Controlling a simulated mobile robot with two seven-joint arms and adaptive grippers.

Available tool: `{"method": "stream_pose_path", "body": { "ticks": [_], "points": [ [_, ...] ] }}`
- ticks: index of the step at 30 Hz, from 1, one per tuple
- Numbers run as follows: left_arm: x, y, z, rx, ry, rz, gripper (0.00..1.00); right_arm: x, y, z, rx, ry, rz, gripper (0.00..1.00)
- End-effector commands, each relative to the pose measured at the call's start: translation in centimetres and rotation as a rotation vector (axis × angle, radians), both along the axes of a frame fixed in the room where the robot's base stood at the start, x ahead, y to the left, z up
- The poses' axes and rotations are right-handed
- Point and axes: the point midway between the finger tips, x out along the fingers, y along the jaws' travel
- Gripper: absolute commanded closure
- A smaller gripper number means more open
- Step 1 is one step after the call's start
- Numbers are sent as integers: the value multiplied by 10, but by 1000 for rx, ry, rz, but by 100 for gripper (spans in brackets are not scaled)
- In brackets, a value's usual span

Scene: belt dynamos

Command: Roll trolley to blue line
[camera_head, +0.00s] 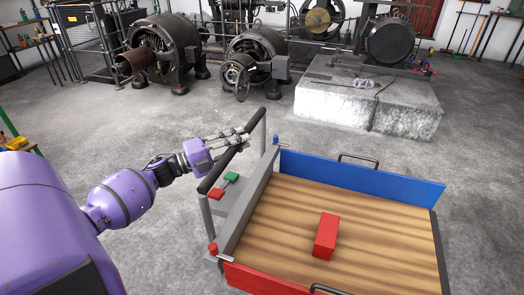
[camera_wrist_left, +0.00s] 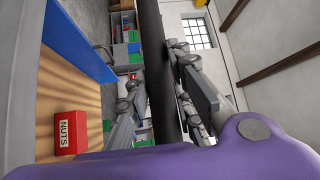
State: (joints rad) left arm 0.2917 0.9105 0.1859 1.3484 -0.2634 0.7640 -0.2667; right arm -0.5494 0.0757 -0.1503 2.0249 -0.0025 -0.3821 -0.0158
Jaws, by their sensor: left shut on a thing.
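The trolley (camera_head: 385,235) has a wooden deck, a blue side board (camera_head: 360,178) and a red side board (camera_head: 285,284). It stands on the grey floor at lower right in the head view. Its dark handle bar (camera_head: 217,170) rises at its left end and also crosses the left wrist view (camera_wrist_left: 158,60). My left gripper (camera_head: 237,141) is shut around this bar, with fingers on both sides in the wrist view. A red box (camera_head: 326,236) lies on the deck; its label reads NUTS in the wrist view (camera_wrist_left: 70,133). I see no blue line on the floor. My right gripper is out of view.
Dark dynamos (camera_head: 164,50) (camera_head: 256,60) stand along the back. A concrete plinth (camera_head: 365,98) with a machine stands behind the trolley. Floor (camera_head: 130,130) at left is clear.

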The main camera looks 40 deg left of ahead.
Motion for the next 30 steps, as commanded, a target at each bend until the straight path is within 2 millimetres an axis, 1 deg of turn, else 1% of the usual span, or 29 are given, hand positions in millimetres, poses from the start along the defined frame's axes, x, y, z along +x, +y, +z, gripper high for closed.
{"method": "stream_pose_path", "body": {
  "ticks": [1,3,6,10,15,27,28,30],
  "points": [
    [-3,12,-5,1,7,4,100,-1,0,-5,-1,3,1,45],
    [-7,24,-5,0,6,3,100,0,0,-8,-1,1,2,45],
    [-11,38,-4,-2,6,2,100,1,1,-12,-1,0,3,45],
    [-15,50,-2,-2,3,0,100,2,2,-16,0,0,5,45],
    [-17,58,-2,-2,3,-1,100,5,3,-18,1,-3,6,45],
    [-18,59,-1,-2,2,-3,100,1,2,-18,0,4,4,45],
    [-18,59,-1,-1,1,-3,75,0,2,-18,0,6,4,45],
    [-18,59,-1,-1,1,-2,66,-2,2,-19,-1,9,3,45]
  ]
}}
